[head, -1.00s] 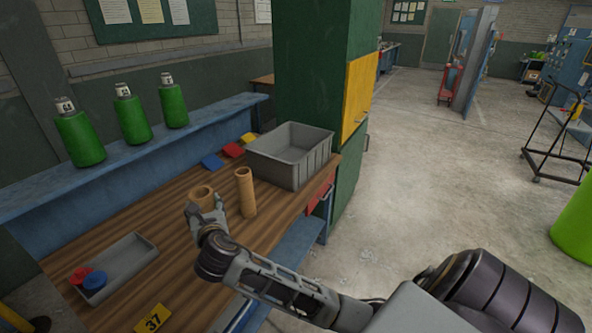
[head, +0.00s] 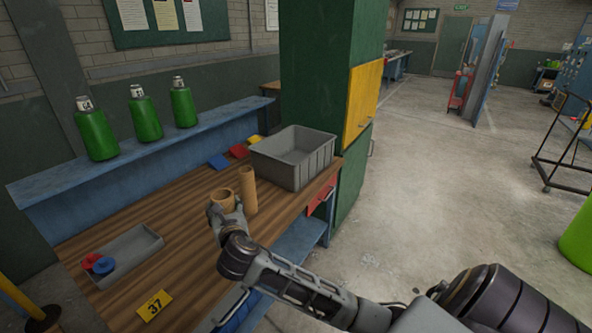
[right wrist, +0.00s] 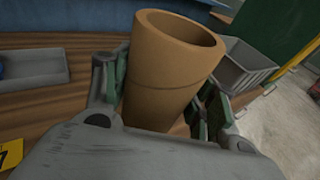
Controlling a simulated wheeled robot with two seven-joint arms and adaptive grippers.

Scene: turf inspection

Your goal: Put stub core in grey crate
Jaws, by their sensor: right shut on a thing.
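The short, wide brown stub core (head: 222,198) is upright or nearly so, held in my right gripper (head: 228,213) above the wooden bench; I cannot tell its height. In the right wrist view the hollow stub core (right wrist: 165,75) fills the space between the two fingers of my right gripper (right wrist: 158,95), its open end facing up. The grey crate (head: 318,168) stands at the bench's right end, beyond the gripper; its side also shows in the right wrist view (right wrist: 240,68). The inside of the crate is only partly visible. My left gripper is out of view.
A taller, thinner core (head: 249,190) stands between the stub core and the crate. A shallow grey tray (head: 140,262) holds red and blue pieces. Red, blue and yellow pads (head: 238,150) lie left of the crate. A yellow 37 plate (head: 153,305) is in front.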

